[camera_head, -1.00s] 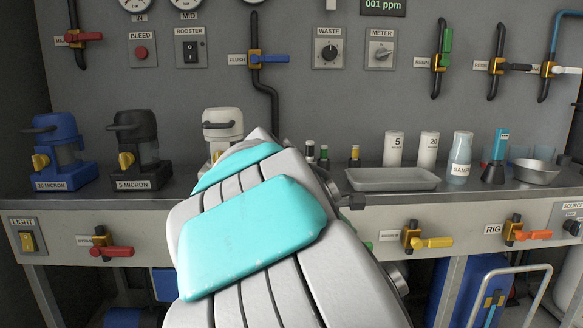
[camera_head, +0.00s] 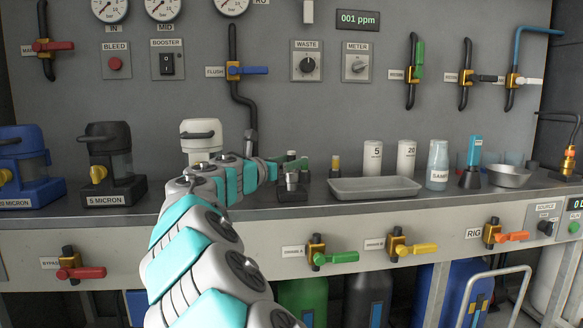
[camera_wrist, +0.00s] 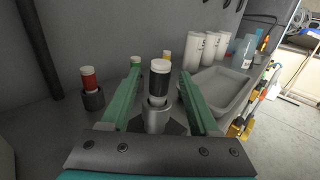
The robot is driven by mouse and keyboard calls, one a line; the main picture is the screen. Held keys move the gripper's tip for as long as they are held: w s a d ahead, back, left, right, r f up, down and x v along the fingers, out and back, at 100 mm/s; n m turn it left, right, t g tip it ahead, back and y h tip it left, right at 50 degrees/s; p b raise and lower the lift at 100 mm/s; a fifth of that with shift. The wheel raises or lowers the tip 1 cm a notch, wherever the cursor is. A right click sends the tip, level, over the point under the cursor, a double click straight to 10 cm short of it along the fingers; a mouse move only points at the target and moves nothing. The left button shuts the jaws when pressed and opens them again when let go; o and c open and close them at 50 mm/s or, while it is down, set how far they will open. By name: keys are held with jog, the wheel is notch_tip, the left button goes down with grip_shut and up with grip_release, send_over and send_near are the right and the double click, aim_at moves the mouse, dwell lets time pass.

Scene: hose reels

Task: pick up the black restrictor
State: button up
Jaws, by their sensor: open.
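The black restrictor (camera_wrist: 159,82) stands upright between my gripper's two green fingers in the wrist view. It has a white cap, a black band and a metallic lower part in a grey holder. My gripper (camera_wrist: 160,73) is open, with a visible gap on each side of the restrictor. In the head view, my gripper (camera_head: 291,168) reaches over the counter from the left, and the restrictor's top (camera_head: 291,155) shows just above the fingers. Its lower part is partly hidden there.
A red-banded restrictor (camera_wrist: 89,80) stands to the left in the wrist view. A green one (camera_wrist: 136,62) and a yellow one (camera_wrist: 167,57) stand behind. The back wall is close.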

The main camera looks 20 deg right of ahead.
jog(key=x, duration=0.3)
jog(key=shift+w+d, duration=0.2)
jog(key=shift+d, duration=0.15)
jog(key=shift+c, duration=0.3)
grip_shut()
